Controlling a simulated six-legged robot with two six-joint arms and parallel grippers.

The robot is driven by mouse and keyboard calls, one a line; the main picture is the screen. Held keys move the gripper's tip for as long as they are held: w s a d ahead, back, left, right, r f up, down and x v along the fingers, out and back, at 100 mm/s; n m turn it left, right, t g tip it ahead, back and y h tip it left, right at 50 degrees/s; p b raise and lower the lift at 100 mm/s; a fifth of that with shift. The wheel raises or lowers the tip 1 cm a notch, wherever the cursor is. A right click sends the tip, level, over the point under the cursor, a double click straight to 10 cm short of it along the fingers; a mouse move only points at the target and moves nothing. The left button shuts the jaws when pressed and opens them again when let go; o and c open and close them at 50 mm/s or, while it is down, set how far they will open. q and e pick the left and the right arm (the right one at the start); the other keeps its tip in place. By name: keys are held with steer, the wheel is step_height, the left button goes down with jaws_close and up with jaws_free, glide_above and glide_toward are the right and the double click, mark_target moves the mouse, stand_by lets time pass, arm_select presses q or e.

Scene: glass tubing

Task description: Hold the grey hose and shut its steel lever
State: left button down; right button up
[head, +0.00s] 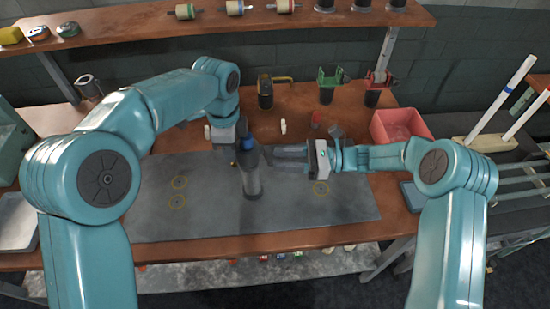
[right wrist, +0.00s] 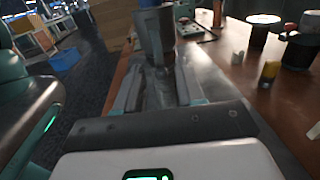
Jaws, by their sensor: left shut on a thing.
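The grey hose (head: 251,182) shows as a thick dark grey upright piece at the middle of the mat, with a blue part at its top. My left gripper (head: 246,150) is shut on the hose near its upper end and partly hides it. My right gripper (head: 277,158) comes in from the right, its fingers level and pointing left at the hose. In the right wrist view its fingers (right wrist: 158,90) stand apart, and a grey upright piece (right wrist: 155,40) shows at or just beyond their tips. I cannot make out the steel lever clearly.
A dark grey mat (head: 340,205) covers the front of the wooden bench (head: 300,236). A red bin (head: 398,126) stands at the back right. A yellow and black tool (head: 265,92) and a small white bottle (head: 283,127) stand behind. A shelf (head: 150,24) runs above.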

mark_target(269, 160)
steer(key=shift+a, duration=1.3)
jaws_close()
steer(key=shift+a+f+y, duration=0.2)
steer(key=shift+a+y, duration=0.05)
steer(key=shift+y, duration=0.35)
jaws_free()
steer(key=shift+r, duration=0.1)
steer(key=d+f, duration=0.1)
steer(key=d, duration=1.1)
steer(key=shift+s+f, duration=0.15)
steer(key=shift+s, duration=0.05)
